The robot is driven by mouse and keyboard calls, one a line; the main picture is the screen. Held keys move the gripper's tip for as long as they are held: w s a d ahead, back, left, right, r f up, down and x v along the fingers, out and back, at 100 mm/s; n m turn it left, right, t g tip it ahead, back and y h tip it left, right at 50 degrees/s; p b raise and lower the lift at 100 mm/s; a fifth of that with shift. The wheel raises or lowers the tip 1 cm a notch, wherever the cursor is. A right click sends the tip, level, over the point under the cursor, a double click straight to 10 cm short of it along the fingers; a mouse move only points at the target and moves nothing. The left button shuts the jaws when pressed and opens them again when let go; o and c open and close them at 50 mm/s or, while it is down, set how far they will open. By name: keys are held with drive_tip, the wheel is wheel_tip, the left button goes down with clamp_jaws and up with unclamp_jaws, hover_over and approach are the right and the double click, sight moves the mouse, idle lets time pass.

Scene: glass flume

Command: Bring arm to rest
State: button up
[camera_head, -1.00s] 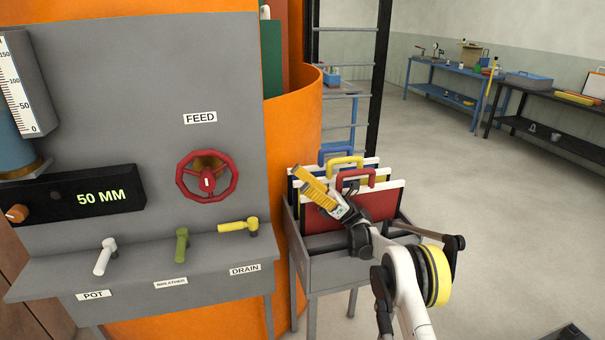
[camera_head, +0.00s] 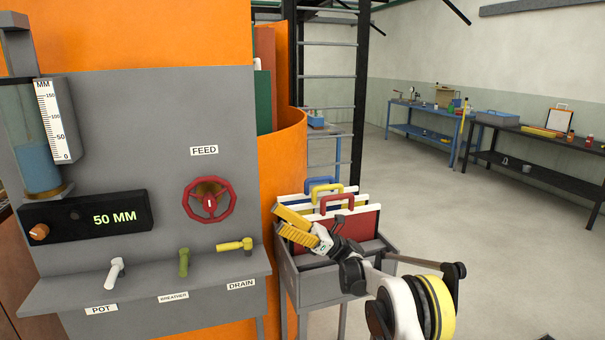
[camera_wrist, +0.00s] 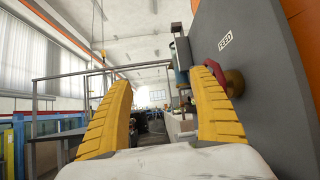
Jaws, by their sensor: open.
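My gripper (camera_head: 291,225) is in front of the grey bin of handled panels, to the right of the grey control panel (camera_head: 160,150). Its yellow fingers are spread apart in the wrist view (camera_wrist: 165,100), with nothing between them. In the head view the fingers point left, toward the panel, and overlap part of the red panel (camera_head: 357,223) behind. The red FEED handwheel (camera_head: 209,200) is left of the gripper and apart from it. It also shows behind the right finger in the wrist view (camera_wrist: 235,83).
The grey bin (camera_head: 320,287) stands close beneath my arm. White POT (camera_head: 116,272), green BREATHER (camera_head: 183,263) and yellow DRAIN (camera_head: 235,245) levers sit on the ledge. A gauge display (camera_head: 115,218) reads 50 MM. Open floor (camera_head: 480,240) lies at right, with benches behind.

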drive_tip(key=s+a+r+t+h, duration=0.2)
drive_tip(key=a+r+t+h, duration=0.15)
drive_tip(key=r, duration=0.25)
drive_tip(key=s+d+n+t+h, duration=0.3)
drive_tip(key=s+t+h, duration=0.1)
drive_tip(key=s+h, duration=0.4)
drive_tip(key=s+d+f+n+t+h, duration=0.1)
drive_tip(key=s+d+f+n+h, duration=0.3)
drive_tip(key=s+d, duration=0.4)
drive_tip(key=s+d+f+n+t+h, duration=0.2)
drive_tip(key=s+d+f+n+h, duration=0.2)
drive_tip(key=s+d, duration=0.5)
drive_tip(key=s+d+f+n+t+h, duration=0.2)
drive_tip(key=s+d+f+n+h, duration=0.2)
drive_tip(key=s+d, duration=0.4)
wheel_tip(320, 180, down, 2)
drive_tip(key=s+h, duration=0.1)
drive_tip(key=s, duration=0.2)
drive_tip(key=shift+d, duration=0.15)
